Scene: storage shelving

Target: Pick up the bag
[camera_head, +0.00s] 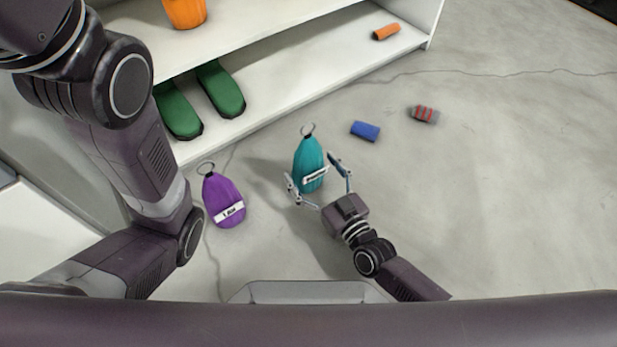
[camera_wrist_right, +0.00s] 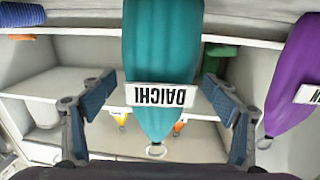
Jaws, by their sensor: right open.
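A teal bag (camera_head: 308,160) with a metal ring at its top and a white label is on the grey floor in front of the shelf. In the right wrist view the teal bag (camera_wrist_right: 163,45) fills the middle, its label reading "DAICHI" upside down. My right gripper (camera_head: 312,168) is open, with one finger on each side of the teal bag; a gap shows on both sides in the wrist view. A purple bag (camera_head: 223,199) with a ring and white label is to its left; it also shows in the wrist view (camera_wrist_right: 298,72). My left gripper is out of view.
A white shelf (camera_head: 290,62) stands behind, with green shoes (camera_head: 220,88) and an orange roll (camera_head: 386,32) on its lower board and an orange container (camera_head: 185,12) above. A blue roll (camera_head: 365,131) and a grey-red roll (camera_head: 424,114) lie on the floor. The right floor is clear.

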